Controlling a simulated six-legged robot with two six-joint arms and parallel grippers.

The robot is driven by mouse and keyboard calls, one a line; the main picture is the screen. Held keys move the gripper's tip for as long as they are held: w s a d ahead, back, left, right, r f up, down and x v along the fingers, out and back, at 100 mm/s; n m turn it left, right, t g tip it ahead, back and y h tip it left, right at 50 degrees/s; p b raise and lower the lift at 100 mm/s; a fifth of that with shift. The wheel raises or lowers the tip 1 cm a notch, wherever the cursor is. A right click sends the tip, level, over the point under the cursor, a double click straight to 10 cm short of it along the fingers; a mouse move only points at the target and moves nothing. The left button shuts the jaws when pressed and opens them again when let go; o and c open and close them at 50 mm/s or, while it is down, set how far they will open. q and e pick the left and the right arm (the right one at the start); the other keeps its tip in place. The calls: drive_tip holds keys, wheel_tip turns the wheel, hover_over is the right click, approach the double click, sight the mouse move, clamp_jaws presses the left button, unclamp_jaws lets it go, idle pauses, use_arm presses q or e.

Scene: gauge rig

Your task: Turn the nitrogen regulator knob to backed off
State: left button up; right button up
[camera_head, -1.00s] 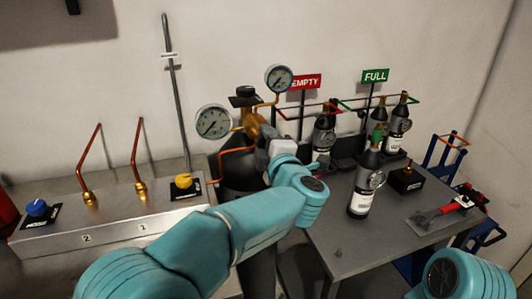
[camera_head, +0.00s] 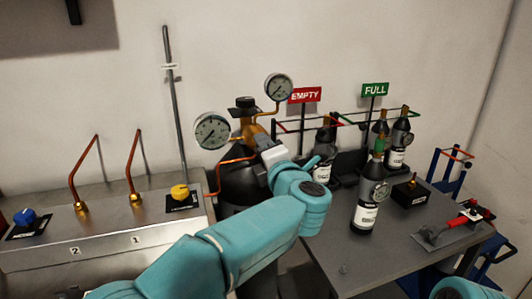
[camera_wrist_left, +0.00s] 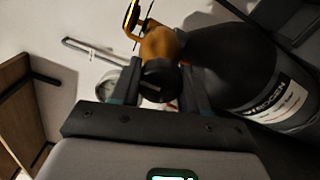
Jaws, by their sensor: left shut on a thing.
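The nitrogen regulator (camera_head: 249,131) is a brass body on a dark gas cylinder (camera_head: 240,187), with two round dial gauges (camera_head: 212,131) (camera_head: 278,87). In the left wrist view, its black round knob (camera_wrist_left: 157,82) sits between the two fingers of my left gripper (camera_wrist_left: 159,92), which is shut on it. The brass body (camera_wrist_left: 160,45) lies just beyond the knob. In the head view, my left gripper (camera_head: 266,150) reaches the front of the regulator and hides the knob. I cannot read the knob's setting. My right gripper is out of view; only teal arm shows at lower right.
A metal panel (camera_head: 105,232) with blue (camera_head: 25,217) and yellow (camera_head: 180,191) knobs stands left. EMPTY and FULL signs stand behind. The table's front is mostly clear.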

use_arm(q)
drive_tip(key=shift+a, duration=0.2)
drive_tip(key=o, duration=1.1)
drive_tip(key=shift+a, duration=0.1)
drive_tip(key=shift+c, duration=0.2)
drive_tip(key=shift+d, duration=0.2)
drive_tip(key=shift+a, duration=0.1)
